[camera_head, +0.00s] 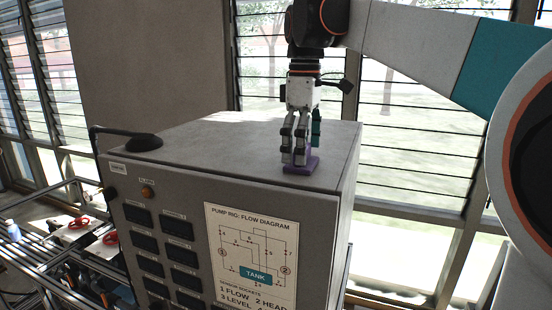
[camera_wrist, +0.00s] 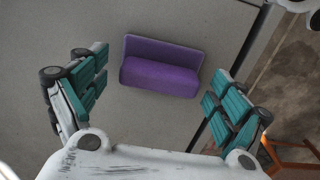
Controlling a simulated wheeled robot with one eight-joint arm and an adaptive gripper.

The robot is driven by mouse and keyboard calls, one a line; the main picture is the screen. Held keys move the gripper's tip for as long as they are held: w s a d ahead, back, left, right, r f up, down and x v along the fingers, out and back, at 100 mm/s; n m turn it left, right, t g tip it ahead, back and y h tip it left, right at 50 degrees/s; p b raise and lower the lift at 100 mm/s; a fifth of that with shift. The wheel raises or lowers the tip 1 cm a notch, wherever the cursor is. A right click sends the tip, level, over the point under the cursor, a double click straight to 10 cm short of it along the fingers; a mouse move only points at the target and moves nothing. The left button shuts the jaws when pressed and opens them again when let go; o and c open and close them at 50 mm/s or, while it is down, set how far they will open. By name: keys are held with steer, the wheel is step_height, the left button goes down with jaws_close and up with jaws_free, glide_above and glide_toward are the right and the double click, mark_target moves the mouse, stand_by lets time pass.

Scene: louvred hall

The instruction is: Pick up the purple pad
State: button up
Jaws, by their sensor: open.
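The purple pad (camera_head: 302,167) lies on the grey top of the control cabinet (camera_head: 215,133), close to its front right edge. My gripper (camera_head: 300,160) points straight down over it, and its fingers hide part of the pad in the head view. In the wrist view the pad (camera_wrist: 161,66) shows whole, with a raised block along one side. It lies a little beyond the line between the teal-padded fingers of my gripper (camera_wrist: 150,100). The fingers are spread wide, with nothing between them. I cannot tell exactly how high the fingertips are above the cabinet top.
A black dome with a cable (camera_head: 143,142) sits at the cabinet top's left corner. Louvred windows (camera_head: 400,120) stand behind. Pipework with red valve handles (camera_head: 80,222) is at the lower left. The middle of the cabinet top is clear.

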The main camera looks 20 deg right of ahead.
steer(key=c, duration=1.2)
steer(key=shift+r, duration=0.15)
step_height(320, 180, up, 20)
steer(key=p, duration=0.2)
steer(key=shift+p, duration=0.35)
steer(key=o, duration=0.6)
steer(key=c, duration=0.4)
steer(key=shift+f, duration=0.2)
steer(key=shift+c, duration=0.2)
